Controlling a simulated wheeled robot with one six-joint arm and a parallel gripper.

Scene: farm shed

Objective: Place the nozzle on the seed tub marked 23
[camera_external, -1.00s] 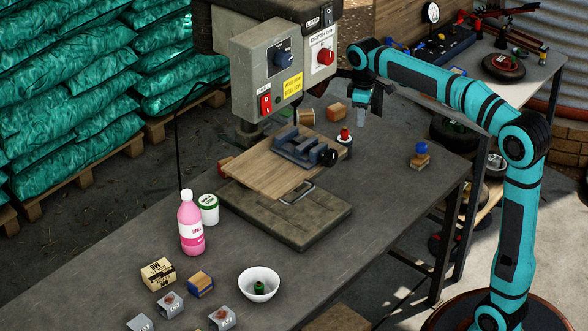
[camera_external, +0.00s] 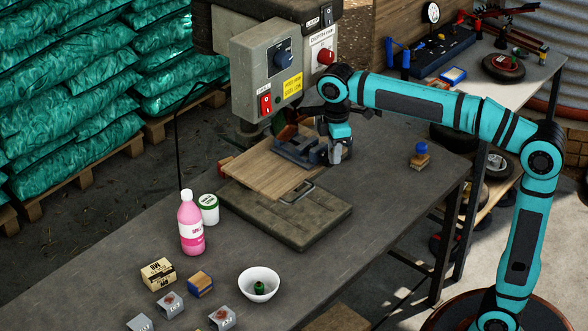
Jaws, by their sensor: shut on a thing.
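My gripper (camera_external: 336,152) reaches down beside the dark blue-grey vise (camera_external: 296,152). Its narrow grey lower end is in front of the place of a red-topped jar, now hidden. The jaws are small and partly covered, and I cannot make out what they are shut on. I cannot tell for sure which thing is the nozzle. A white tub with a green lid (camera_external: 208,208) stands behind the pink bottle (camera_external: 191,222); its label is too small to read. Grey pieces with small marks (camera_external: 222,318) lie at the front; I cannot read a 23.
The drill press control box (camera_external: 265,75) overhangs the left of my gripper. Below it is a wooden board (camera_external: 262,172) on a metal base. A white bowl (camera_external: 259,284) holds a green piece. A blue-topped wooden block (camera_external: 420,157) stands right, with clear table before it.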

